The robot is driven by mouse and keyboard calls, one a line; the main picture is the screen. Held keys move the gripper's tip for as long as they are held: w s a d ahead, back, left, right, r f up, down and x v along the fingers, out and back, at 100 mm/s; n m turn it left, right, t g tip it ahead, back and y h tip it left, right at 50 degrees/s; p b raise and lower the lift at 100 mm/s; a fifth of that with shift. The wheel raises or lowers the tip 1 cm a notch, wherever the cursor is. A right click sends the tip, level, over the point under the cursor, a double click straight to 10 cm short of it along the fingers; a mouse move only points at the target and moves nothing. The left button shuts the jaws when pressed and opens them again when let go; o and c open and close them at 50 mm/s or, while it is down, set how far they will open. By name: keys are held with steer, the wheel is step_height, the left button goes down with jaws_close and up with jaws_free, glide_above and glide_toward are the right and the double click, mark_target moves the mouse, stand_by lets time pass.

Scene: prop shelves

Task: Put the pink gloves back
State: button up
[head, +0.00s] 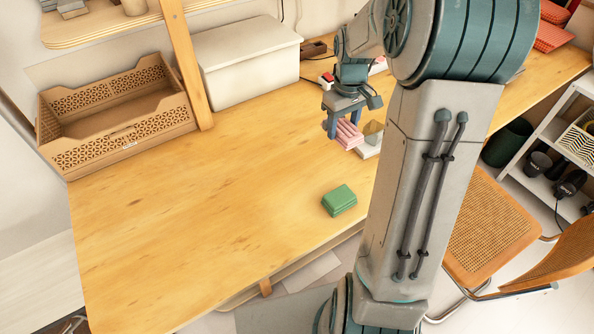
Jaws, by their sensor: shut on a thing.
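The pink gloves (349,134) are a small pink striped bundle over the wooden table, near the middle of the head view. My gripper (333,122) points down at them and is shut on them. Parts of the fingers and the gloves' far side are hidden. I cannot tell whether the gloves touch the table or hang just above it.
A green block-like item (339,200) lies nearer on the table (190,230). A white item with a tan top (371,140) is right beside the gloves. A wooden crate (120,138) and white lidded box (247,80) stand at the back left. The left tabletop is clear.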

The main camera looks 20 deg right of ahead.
glide_above(297, 166)
step_height(297, 166, down, 7)
steer(key=shift+r, duration=0.1)
steer(key=shift+f, duration=2.05)
steer(key=shift+f, duration=0.1)
steer(key=shift+f, duration=0.15)
steer(key=o, duration=0.9)
steer(key=shift+o, duration=0.2)
